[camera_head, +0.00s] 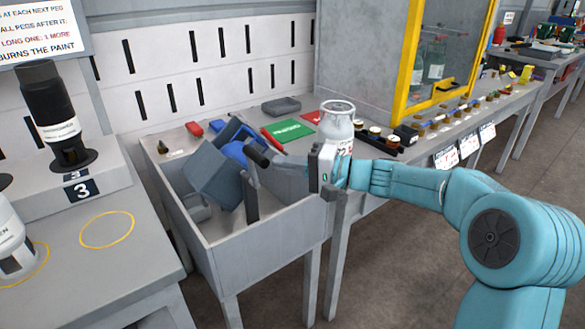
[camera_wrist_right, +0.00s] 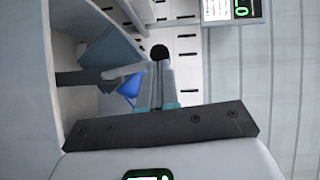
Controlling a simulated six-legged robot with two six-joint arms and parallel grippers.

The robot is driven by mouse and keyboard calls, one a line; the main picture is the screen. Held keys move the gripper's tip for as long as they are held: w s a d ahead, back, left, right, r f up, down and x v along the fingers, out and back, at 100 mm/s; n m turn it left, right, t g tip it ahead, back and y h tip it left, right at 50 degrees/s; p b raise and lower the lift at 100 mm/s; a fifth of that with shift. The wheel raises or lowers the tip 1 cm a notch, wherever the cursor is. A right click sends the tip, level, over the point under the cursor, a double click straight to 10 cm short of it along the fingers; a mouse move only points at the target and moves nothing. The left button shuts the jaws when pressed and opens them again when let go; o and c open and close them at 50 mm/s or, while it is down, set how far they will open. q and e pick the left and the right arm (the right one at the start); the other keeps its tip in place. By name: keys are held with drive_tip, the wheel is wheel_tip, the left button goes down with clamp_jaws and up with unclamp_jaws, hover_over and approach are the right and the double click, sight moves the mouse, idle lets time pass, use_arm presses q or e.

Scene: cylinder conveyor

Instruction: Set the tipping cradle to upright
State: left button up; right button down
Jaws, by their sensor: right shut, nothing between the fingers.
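The tipping cradle (camera_head: 214,176) is a blue-grey box, tilted inside the grey trough at the end of the bench. It shows in part at the left of the right wrist view (camera_wrist_right: 112,52). A black knob (camera_head: 257,154) sits beside the cradle, and it also shows just beyond my fingertips in the right wrist view (camera_wrist_right: 160,52). My right gripper (camera_head: 275,161) is shut and empty, reaching in from the right at the knob. I cannot tell whether it touches the knob. My left gripper is not in view.
A dark upright post (camera_head: 251,195) stands at the trough's (camera_head: 270,240) near side. A white canister (camera_head: 337,122) stands behind my right wrist. Station 3 (camera_head: 90,190) is at the left.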

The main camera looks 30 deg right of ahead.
drive_tip(key=a+f+n+g+h+b, duration=0.2)
drive_tip(key=a+n, duration=0.4)
drive_tip(key=a, duration=0.3)
drive_tip(key=shift+s+a+f+h+b, duration=0.2)
drive_tip(key=shift+s+f+h+b, duration=0.3)
drive_tip(key=shift+h+b, duration=0.8)
drive_tip(key=shift+w+a+f, duration=0.1)
drive_tip(key=shift+a+f, duration=0.05)
drive_tip(key=shift+f, duration=0.05)
idle(0.4)
